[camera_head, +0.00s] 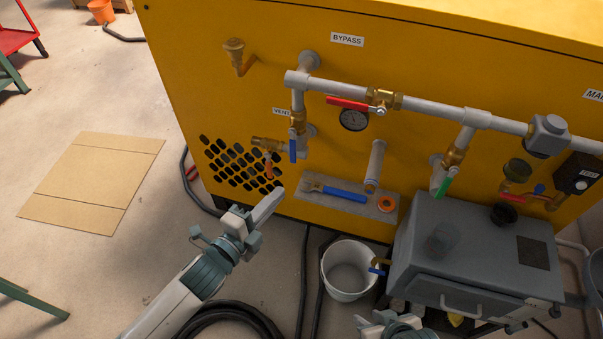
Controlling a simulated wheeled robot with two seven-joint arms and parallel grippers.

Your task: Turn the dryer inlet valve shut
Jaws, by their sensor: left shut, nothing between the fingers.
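No label reading dryer inlet shows, so I cannot tell which valve it is. A green-handled valve (444,185) sits on the pipe above the grey box, its handle pointing down. A blue-handled valve (293,150) is on the left vertical pipe, handle pointing down along it. A red-handled valve (348,103) is on the horizontal pipe below the BYPASS label, handle roughly along the pipe. My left gripper (269,206) is shut and empty in front of the yellow panel, below the blue handle. My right gripper (368,323) is partly cut off at the bottom edge; its fingers are unclear.
A grey box (470,245) stands in front of the panel at right. A white bucket (350,283) is on the floor beside it. A shelf (378,207) holds a blue-handled wrench (338,191). Black hoses (235,310) lie on the floor. Cardboard (95,180) lies at left.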

